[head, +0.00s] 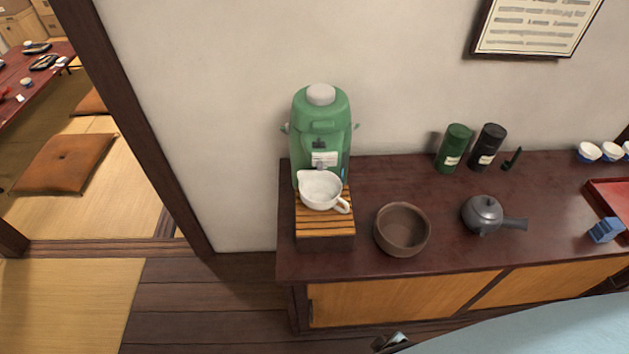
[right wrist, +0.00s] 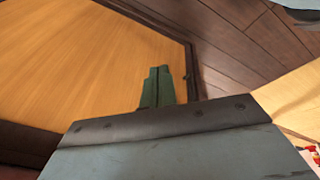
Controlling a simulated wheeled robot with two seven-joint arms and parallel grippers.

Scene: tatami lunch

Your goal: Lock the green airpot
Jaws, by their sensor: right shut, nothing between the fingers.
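The green airpot (head: 320,112) stands upright at the left end of the dark red sideboard, against the wall. It has a pale grey round knob (head: 320,94) on top and a white label on its front. I cannot make out its lock or how it is set. A white spouted cup (head: 321,189) is in front of it on a striped wooden stand (head: 325,227), hiding its lower front. My right gripper (right wrist: 158,72) is shut and empty in the right wrist view, low before a wooden cabinet door, well away from the airpot. My left gripper is not in view.
A brown bowl (head: 402,230) and a dark side-handled teapot (head: 484,214) stand right of the stand. Green (head: 454,148) and black (head: 488,147) canisters stand behind. A red tray (head: 612,199) and blue block (head: 605,230) are at far right. Open floor lies left of the sideboard.

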